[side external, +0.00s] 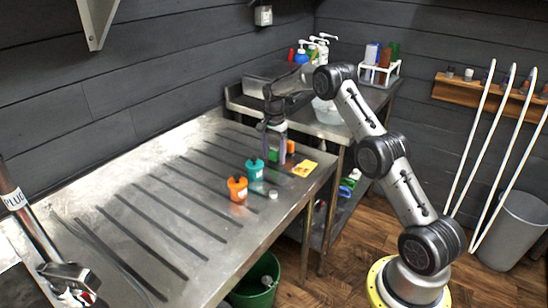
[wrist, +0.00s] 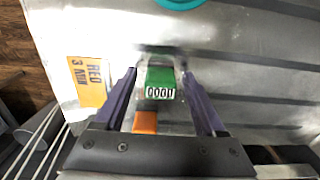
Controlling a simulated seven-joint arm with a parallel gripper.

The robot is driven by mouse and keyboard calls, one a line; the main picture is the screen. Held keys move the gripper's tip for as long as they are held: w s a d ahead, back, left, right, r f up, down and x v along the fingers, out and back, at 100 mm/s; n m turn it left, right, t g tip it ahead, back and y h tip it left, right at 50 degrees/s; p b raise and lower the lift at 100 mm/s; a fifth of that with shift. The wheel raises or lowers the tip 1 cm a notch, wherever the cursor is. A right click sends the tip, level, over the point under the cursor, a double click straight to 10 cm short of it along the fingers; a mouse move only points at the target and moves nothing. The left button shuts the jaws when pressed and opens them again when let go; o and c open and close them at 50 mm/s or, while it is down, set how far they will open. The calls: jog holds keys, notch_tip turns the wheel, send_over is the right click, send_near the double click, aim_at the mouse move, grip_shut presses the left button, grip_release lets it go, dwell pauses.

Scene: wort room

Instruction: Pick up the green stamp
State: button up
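The green stamp (wrist: 160,77) has a pale front with dark digits. In the wrist view it lies between the tips of my gripper's purple fingers (wrist: 160,74), with a gap on each side. In the side external view my gripper (side external: 276,145) points down over the metal table, and the green stamp (side external: 273,156) is partly hidden by a finger. An orange block (wrist: 145,122) also shows between the fingers, nearer the palm in the wrist picture; in the side view it (side external: 290,147) is just beyond the gripper.
A yellow card (side external: 304,169) lies to the right on the ribbed metal table (side external: 150,215). A teal pot (side external: 254,170) and an orange pot (side external: 237,189) stand to the left, with a small grey cap (side external: 273,194) near them. The table's left part is clear.

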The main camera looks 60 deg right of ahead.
grip_shut()
jog(key=shift+r, duration=0.15)
jog(key=shift+r, duration=0.6)
jog(key=s+a+r, duration=0.6)
jog(key=s+r, duration=0.5)
jog(key=s, duration=0.1)
jog(key=shift+s+a+r, duration=0.15)
jog(key=shift+s+r, duration=0.15)
